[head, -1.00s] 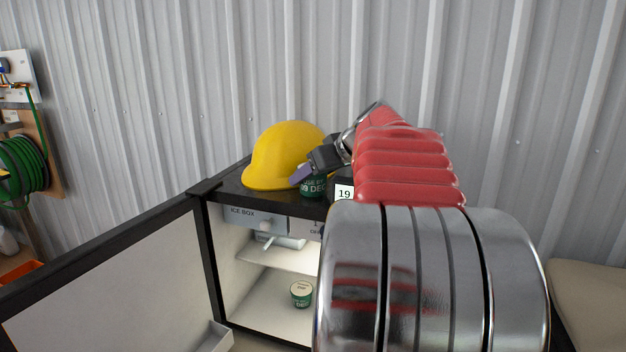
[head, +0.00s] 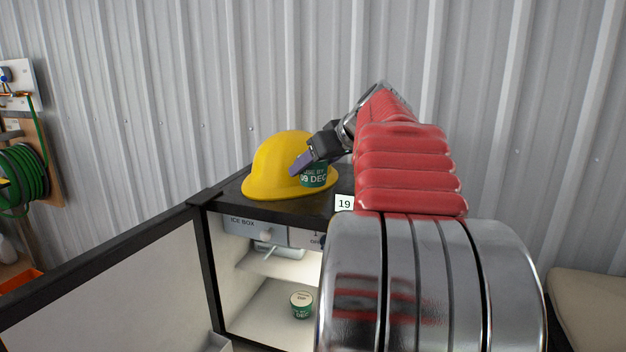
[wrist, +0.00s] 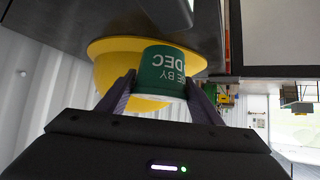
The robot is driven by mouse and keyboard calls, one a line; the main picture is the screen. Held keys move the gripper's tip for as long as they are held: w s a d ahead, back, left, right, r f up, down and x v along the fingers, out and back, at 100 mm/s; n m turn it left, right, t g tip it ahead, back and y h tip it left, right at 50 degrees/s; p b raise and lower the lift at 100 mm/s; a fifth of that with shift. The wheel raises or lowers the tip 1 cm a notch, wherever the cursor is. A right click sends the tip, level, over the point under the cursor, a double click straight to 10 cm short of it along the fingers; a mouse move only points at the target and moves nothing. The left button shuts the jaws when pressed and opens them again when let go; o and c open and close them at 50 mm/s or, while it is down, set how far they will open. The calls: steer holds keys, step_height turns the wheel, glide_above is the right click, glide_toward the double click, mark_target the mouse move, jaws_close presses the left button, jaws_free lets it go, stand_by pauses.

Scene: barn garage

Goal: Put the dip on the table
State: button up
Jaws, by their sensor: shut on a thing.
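My gripper (head: 306,172) is shut on this tub. Its far side is hidden. A second green tub (head: 302,306) with a pale lid stands inside the open fridge, on the lower level. Its date label ends in "DEC"; the rest is too small to read. I cannot tell which tub is the dip. No table is clearly visible.
A yellow hard hat (head: 268,170) sits on the fridge top (head: 235,192), right behind the held tub. The fridge door (head: 110,285) stands open at left. An ice box drawer (head: 255,228) is above the shelf. A beige surface (head: 590,300) lies at right.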

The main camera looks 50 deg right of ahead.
steer(key=shift+r, duration=2.6)
steer(key=shift+s, duration=0.1)
